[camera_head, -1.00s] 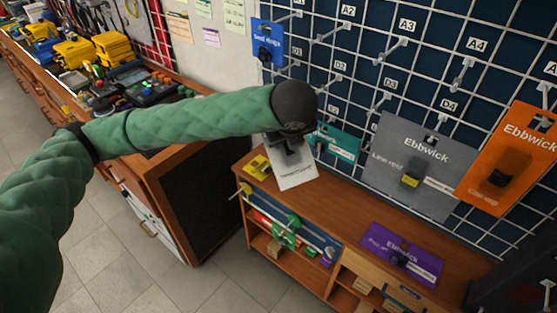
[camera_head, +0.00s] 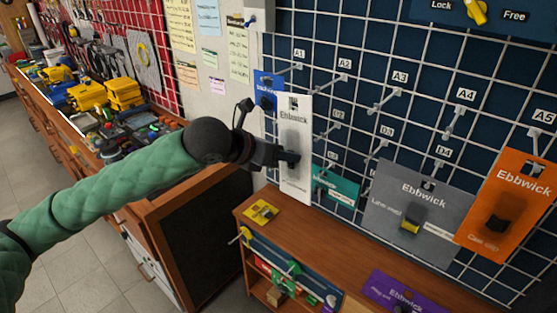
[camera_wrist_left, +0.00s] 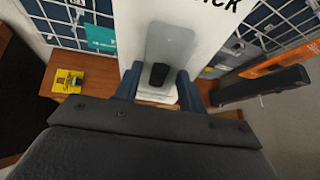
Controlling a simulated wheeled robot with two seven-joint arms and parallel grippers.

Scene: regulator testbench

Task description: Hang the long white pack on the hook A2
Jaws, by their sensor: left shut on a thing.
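The long white pack (camera_head: 296,180), marked "Ebbwick", is upright in front of the wire grid in the head view. My left gripper (camera_head: 288,158) is shut on it near its middle. In the left wrist view the white pack (camera_wrist_left: 205,25) stands between the two fingers (camera_wrist_left: 158,90), with a dark item in its clear blister. The A2 label (camera_head: 344,64) and hook A2 (camera_head: 333,83) are up and to the right of the pack's top edge. The pack is apart from that hook's visible part. My right gripper is not in view.
A blue pack (camera_head: 266,92) hangs left of the white pack. A teal pack (camera_head: 336,186), a grey pack (camera_head: 385,205) and an orange pack (camera_head: 530,170) hang to its right. A purple pack (camera_head: 385,290) and a yellow pack (camera_head: 261,212) lie on the wooden counter (camera_head: 310,230). Hook A3 (camera_head: 384,98) is bare.

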